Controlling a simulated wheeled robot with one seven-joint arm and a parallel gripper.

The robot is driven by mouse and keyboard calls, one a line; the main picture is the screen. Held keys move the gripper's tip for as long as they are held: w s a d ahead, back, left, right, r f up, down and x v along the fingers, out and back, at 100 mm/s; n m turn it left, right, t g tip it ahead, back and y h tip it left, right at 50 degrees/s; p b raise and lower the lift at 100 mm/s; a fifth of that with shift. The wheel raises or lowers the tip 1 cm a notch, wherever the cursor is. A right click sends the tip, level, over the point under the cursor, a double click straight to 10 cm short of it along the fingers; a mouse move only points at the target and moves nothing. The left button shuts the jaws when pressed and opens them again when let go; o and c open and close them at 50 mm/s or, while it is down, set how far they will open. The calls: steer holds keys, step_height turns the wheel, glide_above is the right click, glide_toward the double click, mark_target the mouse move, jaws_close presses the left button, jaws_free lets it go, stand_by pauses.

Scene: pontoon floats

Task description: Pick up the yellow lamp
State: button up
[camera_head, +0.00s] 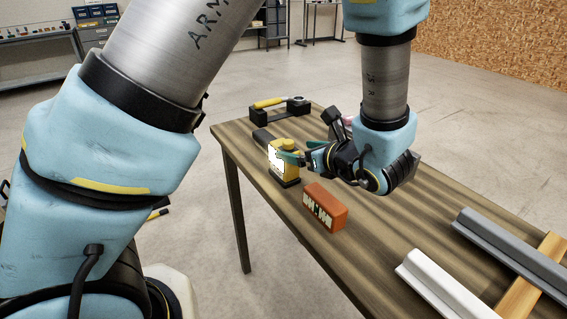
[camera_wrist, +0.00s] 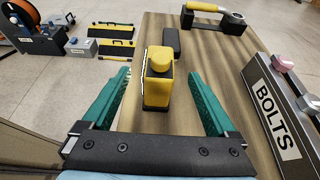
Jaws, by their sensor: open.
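The yellow lamp (camera_head: 276,159) stands upright on the wooden table near its left edge, with a bright white face and a dark base. In the wrist view the lamp (camera_wrist: 157,88) shows its yellow round top between the two teal fingers. My gripper (camera_head: 297,158) is open at the lamp, its fingers coming in from the right in the head view. In the wrist view my gripper (camera_wrist: 158,84) has one finger on each side of the lamp, with a visible gap on both sides. A finger hides part of the lamp in the head view.
A small dark block (camera_wrist: 171,42) stands just behind the lamp. A black carrier with a yellow handle (camera_head: 280,108) is farther back. An orange box (camera_head: 325,207) is nearer. A BOLTS bin (camera_wrist: 277,105) stands right of my gripper. Grey (camera_head: 511,246) and white rails (camera_head: 446,287) lie at right.

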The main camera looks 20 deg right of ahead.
mark_target(289, 150)
steer(key=shift+f+p+x, duration=0.1)
steer(key=shift+p+x, duration=0.6)
steer(key=shift+x, duration=1.1)
steer(key=shift+f+p+x, duration=0.15)
steer(key=shift+p+x, duration=0.55)
steer(key=shift+x, duration=1.05)
steer(key=shift+s, duration=0.1)
jaws_close()
